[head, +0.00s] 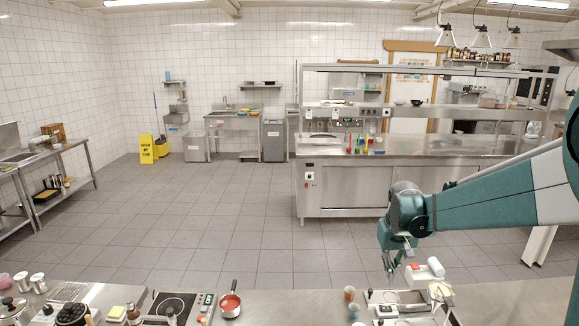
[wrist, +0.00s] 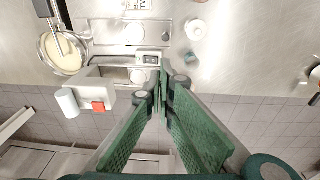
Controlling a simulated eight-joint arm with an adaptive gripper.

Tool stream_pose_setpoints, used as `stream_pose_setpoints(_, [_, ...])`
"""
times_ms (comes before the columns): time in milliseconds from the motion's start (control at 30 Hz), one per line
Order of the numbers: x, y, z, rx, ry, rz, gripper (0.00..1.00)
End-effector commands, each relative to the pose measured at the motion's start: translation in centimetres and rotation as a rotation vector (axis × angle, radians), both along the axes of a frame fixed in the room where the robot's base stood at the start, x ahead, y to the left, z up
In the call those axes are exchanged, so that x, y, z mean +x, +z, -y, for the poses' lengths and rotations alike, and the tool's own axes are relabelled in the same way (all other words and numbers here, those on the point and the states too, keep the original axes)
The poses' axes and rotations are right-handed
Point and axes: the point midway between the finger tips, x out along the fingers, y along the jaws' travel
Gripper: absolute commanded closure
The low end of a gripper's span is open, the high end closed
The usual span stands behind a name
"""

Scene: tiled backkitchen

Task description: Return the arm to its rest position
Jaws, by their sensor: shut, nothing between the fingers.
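My green gripper (head: 390,268) hangs from the teal arm at the right of the head view, pointing down above the edge of the near steel counter. In the wrist view my gripper (wrist: 161,78) has its fingertips together with nothing between them. The tips overlap the edge of the steel tray (wrist: 105,52) in the picture. They look apart from the counter, though the exact height is hard to tell. The arm reaches in from the right edge of the head view.

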Motion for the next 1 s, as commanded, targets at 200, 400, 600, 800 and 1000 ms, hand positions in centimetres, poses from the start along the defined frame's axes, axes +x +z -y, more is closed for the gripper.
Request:
stream_pose_setpoints(200, [-2.9, 1.7, -1.4, -0.001, 0.001, 0.047, 1.0])
stream_pose_setpoints(400, [-5.5, 3.1, -2.6, -0.002, 0.003, 0.09, 1.0])
stream_pose_setpoints(600, [-8.3, 4.1, -3.7, -0.001, 0.004, 0.133, 1.0])
stream_pose_setpoints(800, [-11.1, 4.7, -4.9, 0.001, 0.005, 0.176, 1.0])
stream_pose_setpoints(1000, [-13.9, 5.1, -5.9, 0.003, 0.008, 0.219, 1.0])
